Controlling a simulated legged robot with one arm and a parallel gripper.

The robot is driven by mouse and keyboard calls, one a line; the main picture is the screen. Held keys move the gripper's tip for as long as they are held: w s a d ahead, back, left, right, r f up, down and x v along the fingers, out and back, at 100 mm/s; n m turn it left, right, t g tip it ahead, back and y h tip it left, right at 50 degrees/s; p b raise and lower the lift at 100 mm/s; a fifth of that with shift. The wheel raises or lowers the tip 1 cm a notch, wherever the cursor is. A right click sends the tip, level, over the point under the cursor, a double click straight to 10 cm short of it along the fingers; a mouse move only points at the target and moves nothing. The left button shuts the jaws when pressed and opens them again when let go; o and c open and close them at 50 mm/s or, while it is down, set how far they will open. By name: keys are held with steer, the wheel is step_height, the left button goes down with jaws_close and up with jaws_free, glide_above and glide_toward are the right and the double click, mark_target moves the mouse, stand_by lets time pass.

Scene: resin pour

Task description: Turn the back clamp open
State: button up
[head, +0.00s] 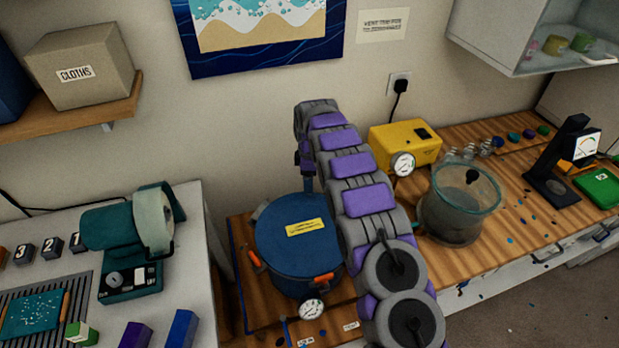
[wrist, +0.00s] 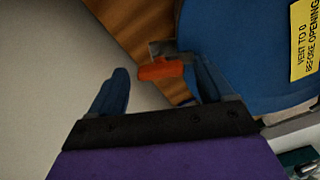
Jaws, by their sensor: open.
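The blue pressure pot (head: 284,248) stands on the wooden bench, its lid on, with a yellow label (head: 307,227). Orange-handled clamps show at its left (head: 256,262) and front right (head: 324,278). The back clamp is hidden in the head view; in the wrist view its orange handle (wrist: 161,71) stands at the pot's rim. My gripper (head: 308,186) reaches down behind the pot. In the wrist view my gripper (wrist: 160,85) is open, its fingers on either side of the handle, which lies closer to the right finger. I cannot tell whether they touch.
A pressure gauge (head: 312,308) sits at the pot's front. Right of my arm are a yellow pump (head: 405,146) and a clear chamber (head: 458,208). A teal machine (head: 130,240) stands on the left table. The wall is close behind the pot.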

steer(key=c, duration=1)
steer(key=shift+c, duration=0.2)
steer(key=shift+r+m+p, duration=0.1)
steer(key=shift+m+p, duration=0.2)
steer(key=m+p, duration=0.2)
steer(key=m, duration=0.1)
steer(key=shift+r+m+p, duration=0.1)
steer(key=shift+m+p, duration=0.2)
steer(key=m+p, duration=0.2)
steer(key=m, duration=0.2)
steer(key=shift+m, duration=0.3)
steer(key=m+p, duration=0.1)
steer(key=m, duration=0.3)
steer(key=m+p, duration=0.1)
steer(key=m, duration=0.4)
steer(key=shift+f, duration=0.2)
